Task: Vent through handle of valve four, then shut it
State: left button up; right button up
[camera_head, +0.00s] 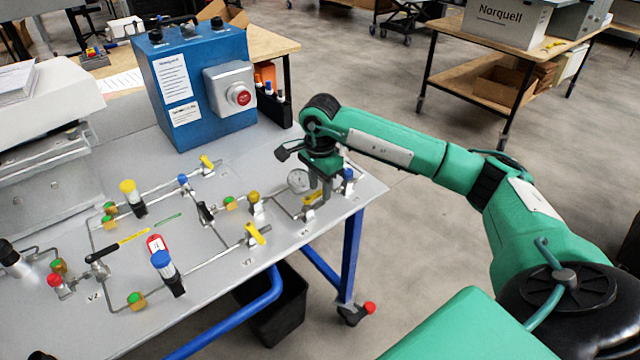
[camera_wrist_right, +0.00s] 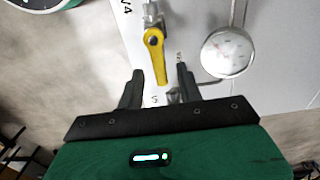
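The yellow handle (camera_wrist_right: 155,57) of valve four shows in the right wrist view, beside a "V4" label (camera_wrist_right: 126,6). In the head view the yellow handle (camera_head: 313,198) is partly hidden by my right gripper. My right gripper (camera_head: 315,190) points down over the panel's right end. In the wrist view its two fingers (camera_wrist_right: 160,74) are apart, one on each side of the handle's free end, with gaps visible. I cannot tell the exact height of the fingers. My left gripper is not in view.
A round gauge (camera_head: 298,181) stands close to the gripper; it also shows in the wrist view (camera_wrist_right: 227,52). Other valves with yellow handles (camera_head: 255,234) and steel tubing lie to the left. A blue box with a red button (camera_head: 239,95) stands behind. The bench's right edge is near.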

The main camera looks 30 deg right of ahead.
jog(key=shift+c, duration=0.5)
grip_shut()
